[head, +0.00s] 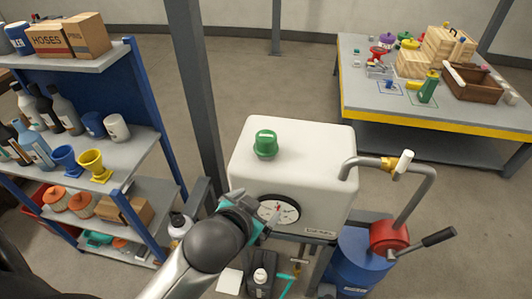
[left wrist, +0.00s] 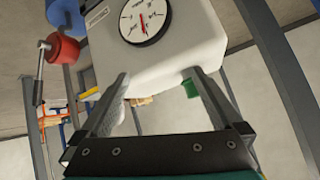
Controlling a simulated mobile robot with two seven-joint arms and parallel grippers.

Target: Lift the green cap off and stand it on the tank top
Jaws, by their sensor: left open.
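The green cap (head: 266,143) sits upright on the top of the white tank (head: 315,160), toward its left side. In the left wrist view, turned upside down, the green cap (left wrist: 191,89) shows small beside one finger, past the tank's edge. The white tank (left wrist: 190,35) fills the upper middle there. My left gripper (head: 250,212) is in front of the tank's front face, by the gauge and lower than the cap. Its fingers (left wrist: 157,76) are spread apart with nothing between them. My right gripper is in neither view.
A round gauge (head: 279,211) is on the tank's front. A pipe with a yellow-and-white valve (head: 398,163) rises at the tank's right. A grey post (head: 197,90) stands left behind the tank. The tank top right of the cap is clear. A loaded shelf (head: 120,150) stands left.

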